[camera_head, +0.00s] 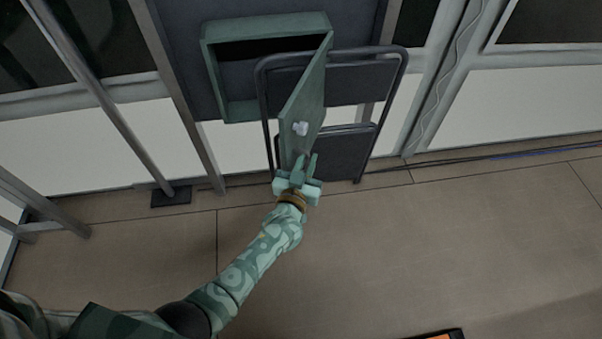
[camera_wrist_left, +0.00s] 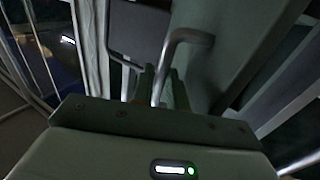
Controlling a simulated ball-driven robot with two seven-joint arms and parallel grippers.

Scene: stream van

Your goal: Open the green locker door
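The green locker (camera_head: 213,82) hangs at the top of the head view, with its dark inside partly showing. Its green door (camera_head: 308,95) stands swung well out from the box, its free edge toward me. In the left wrist view a bent grey bar (camera_wrist_left: 180,42), apparently the handle, runs down between the fingers (camera_wrist_left: 163,88); contact is unclear. My right gripper is out of view.
A dark folding chair (camera_head: 350,150) leans against the wall behind the door. Metal posts (camera_head: 100,95) stand at the left. Cables run along the wall base at the right. An orange and black object (camera_head: 440,336) is cut off at the bottom edge. The floor (camera_head: 420,240) is clear at right.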

